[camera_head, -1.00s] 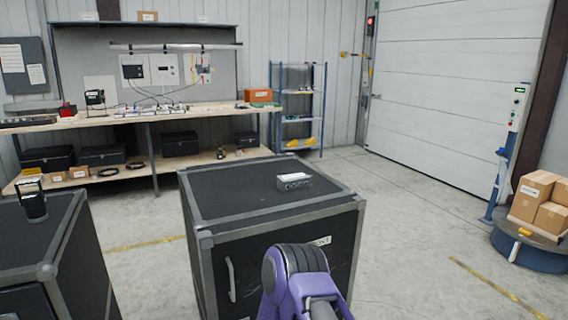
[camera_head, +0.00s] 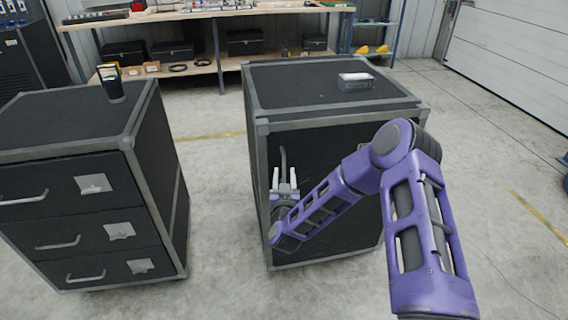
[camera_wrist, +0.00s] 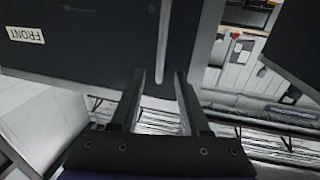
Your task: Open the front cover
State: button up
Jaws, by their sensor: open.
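The front cover (camera_head: 335,165) is the dark front panel of the right-hand grey-edged case (camera_head: 290,85). It looks shut. It also fills the upper left of the wrist view (camera_wrist: 90,45), with a FRONT label (camera_wrist: 25,35). A pale upright bar handle (camera_head: 283,158) is near the cover's left edge; it also shows in the wrist view (camera_wrist: 165,40). My gripper (camera_head: 284,175) is open at the handle, with one finger to either side in the head view. In the wrist view, its fingertips (camera_wrist: 160,75) point at the handle's end. I cannot tell whether they touch it.
A small grey box (camera_head: 355,81) lies on the case top. A drawer cabinet (camera_head: 85,190) stands to the left, with floor between. A workbench (camera_head: 215,62) is behind. Open floor lies to the right. My purple arm crosses the case's front.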

aim_at(285, 164)
jog(key=w, duration=0.6)
jog(key=shift+a, duration=0.25)
jog(key=shift+c, duration=0.3)
grip_shut()
dwell(0.9)
